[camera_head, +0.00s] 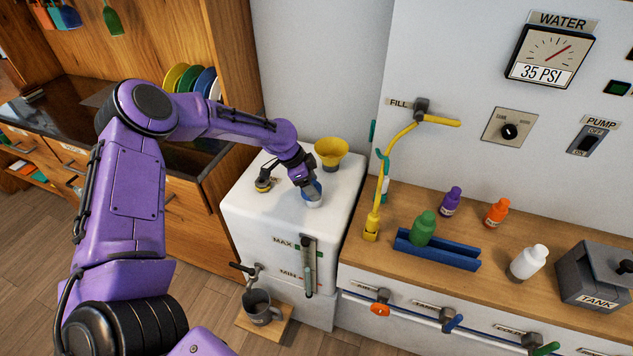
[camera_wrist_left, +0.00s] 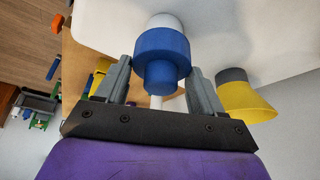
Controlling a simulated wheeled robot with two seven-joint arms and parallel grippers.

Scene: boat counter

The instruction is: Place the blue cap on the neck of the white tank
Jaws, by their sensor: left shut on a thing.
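The white tank (camera_head: 245,215) is a box with rounded edges left of centre in the head view. Its white neck (camera_head: 314,203) shows at the top right front, and in the left wrist view (camera_wrist_left: 165,20). My left gripper (camera_head: 309,182) is over this neck, shut on the blue cap (camera_head: 314,189). In the left wrist view the cap (camera_wrist_left: 162,46) is between the two grey fingers, in line with the neck and seemingly against it. I cannot tell whether it is fully seated. The gripper hides part of the cap. My right gripper is not in view.
A yellow funnel (camera_head: 331,150) stands on the tank behind the gripper. A yellow fill hose (camera_head: 384,180) hangs to the right. Several bottles, a blue rack (camera_head: 450,257) and a grey box (camera_head: 590,278) occupy the wooden counter.

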